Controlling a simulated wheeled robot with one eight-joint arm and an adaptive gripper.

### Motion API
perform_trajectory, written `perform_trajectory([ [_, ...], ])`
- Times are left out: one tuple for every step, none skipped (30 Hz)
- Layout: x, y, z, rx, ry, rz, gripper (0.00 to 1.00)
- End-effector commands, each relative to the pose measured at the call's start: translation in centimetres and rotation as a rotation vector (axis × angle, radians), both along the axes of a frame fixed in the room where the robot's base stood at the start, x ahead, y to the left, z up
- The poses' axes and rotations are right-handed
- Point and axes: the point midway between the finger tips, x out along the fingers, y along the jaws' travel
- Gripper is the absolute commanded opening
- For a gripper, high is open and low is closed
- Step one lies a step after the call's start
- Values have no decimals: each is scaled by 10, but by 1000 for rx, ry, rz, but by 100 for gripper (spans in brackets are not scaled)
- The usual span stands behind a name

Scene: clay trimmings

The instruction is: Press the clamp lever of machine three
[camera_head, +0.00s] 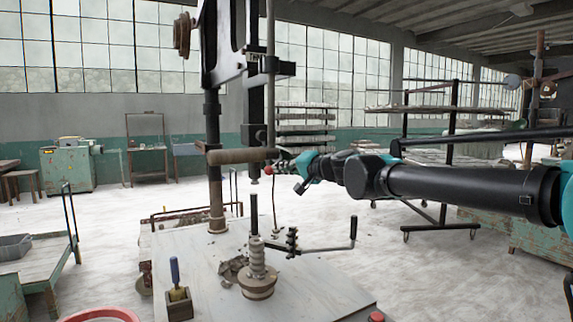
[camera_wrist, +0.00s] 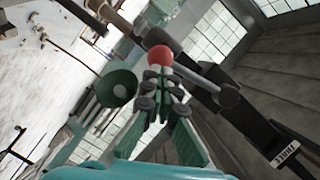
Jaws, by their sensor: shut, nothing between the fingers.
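A red ball knob (camera_head: 269,170) sits beside the upright press machine (camera_head: 212,130), just below a wooden handle (camera_head: 235,156). In the wrist view the red knob (camera_wrist: 160,56) ends a grey lever arm (camera_wrist: 200,75), which runs right to the dark machine frame. A plate reading THREE (camera_wrist: 290,157) is on that frame. My gripper (camera_head: 283,167) comes in from the right in the head view. In the wrist view my gripper (camera_wrist: 161,76) is shut and empty, its tips at or very near the knob. I cannot tell if they touch.
The machine's table (camera_head: 310,290) holds a ringed spindle (camera_head: 257,268), a crank arm (camera_head: 330,248) and a wooden block with a blue-handled tool (camera_head: 178,298). A red button (camera_head: 376,317) is at its front right. A rack (camera_head: 450,150) stands behind my arm.

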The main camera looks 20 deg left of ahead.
Motion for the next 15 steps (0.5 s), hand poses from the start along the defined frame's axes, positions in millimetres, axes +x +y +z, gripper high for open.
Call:
perform_trajectory([
  [-2, 2, -2, 19, 22, 0, 0],
  [-3, 3, -2, 29, 33, 0, 0],
  [-5, 4, -3, 42, 49, 0, 0],
  [-6, 5, -3, 51, 61, 0, 0],
  [-7, 6, -4, 59, 69, 0, 0],
  [-8, 7, -4, 68, 80, 0, 0],
  [-9, 8, -4, 76, 88, 0, 0],
  [-9, 8, -5, 81, 96, 0, 0],
  [-10, 9, -5, 88, 104, 0, 0],
  [-11, 9, -5, 92, 108, 0, 0],
  [-11, 10, -5, 97, 113, 0, 0],
  [-12, 10, -5, 101, 118, 0, 0],
  [-12, 10, -5, 103, 121, 0, 0],
  [-12, 11, -5, 105, 123, 0, 0],
  [-12, 11, -5, 107, 126, 0, 0],
])
